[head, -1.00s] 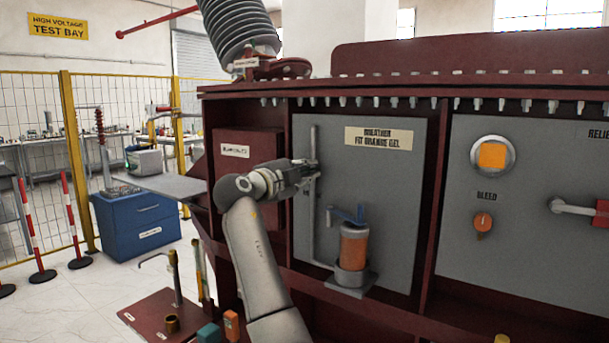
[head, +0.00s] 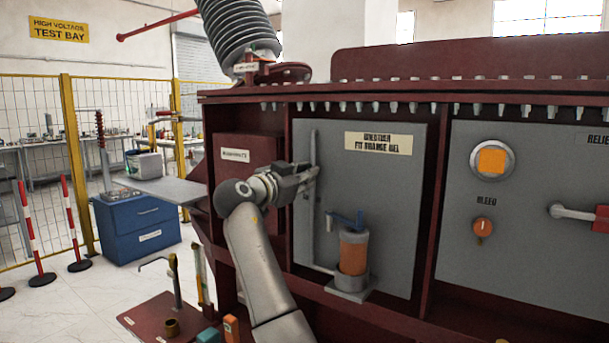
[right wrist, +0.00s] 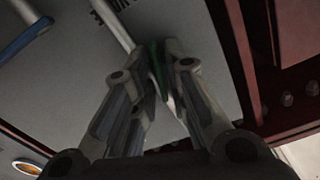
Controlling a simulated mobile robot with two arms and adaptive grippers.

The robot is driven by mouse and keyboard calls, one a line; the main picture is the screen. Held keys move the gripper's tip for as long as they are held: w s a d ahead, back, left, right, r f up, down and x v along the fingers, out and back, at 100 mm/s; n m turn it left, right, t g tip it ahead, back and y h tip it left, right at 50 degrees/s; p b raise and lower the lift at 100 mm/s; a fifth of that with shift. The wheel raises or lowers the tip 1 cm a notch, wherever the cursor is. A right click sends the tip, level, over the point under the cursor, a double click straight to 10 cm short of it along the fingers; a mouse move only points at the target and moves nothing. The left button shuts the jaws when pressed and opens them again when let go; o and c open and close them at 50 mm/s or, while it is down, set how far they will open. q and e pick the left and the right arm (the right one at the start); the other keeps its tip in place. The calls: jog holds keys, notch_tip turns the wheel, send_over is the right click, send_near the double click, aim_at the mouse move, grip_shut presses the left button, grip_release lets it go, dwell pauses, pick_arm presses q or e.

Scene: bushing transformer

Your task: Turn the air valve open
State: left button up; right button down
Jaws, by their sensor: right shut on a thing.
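My right gripper (head: 310,174) is at the thin vertical grey pipe (head: 313,145) on the grey panel, left of the breather label. In the right wrist view its fingers (right wrist: 162,48) are closed around a dark green piece (right wrist: 156,66) beside the pale pipe (right wrist: 112,24). The piece looks like the air valve's handle; the fingers hide most of it, and it cannot be made out in the head view. My left gripper is not in view.
An orange breather canister (head: 353,254) with a blue lever (head: 346,219) stands on a bracket below right of the gripper. A dark red box (head: 246,166) is close on the left. A bleed knob (head: 483,228) and grey-handled lever (head: 571,212) sit on the right panel.

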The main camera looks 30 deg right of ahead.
jog(key=shift+f+n+p, duration=0.1)
jog(key=shift+n+p, duration=0.3)
jog(key=shift+n, duration=1.6)
jog(key=c, duration=1.6)
grip_release()
jog(key=shift+c, duration=0.2)
jog(key=v, duration=1.2)
jog(key=shift+a+f, duration=0.1)
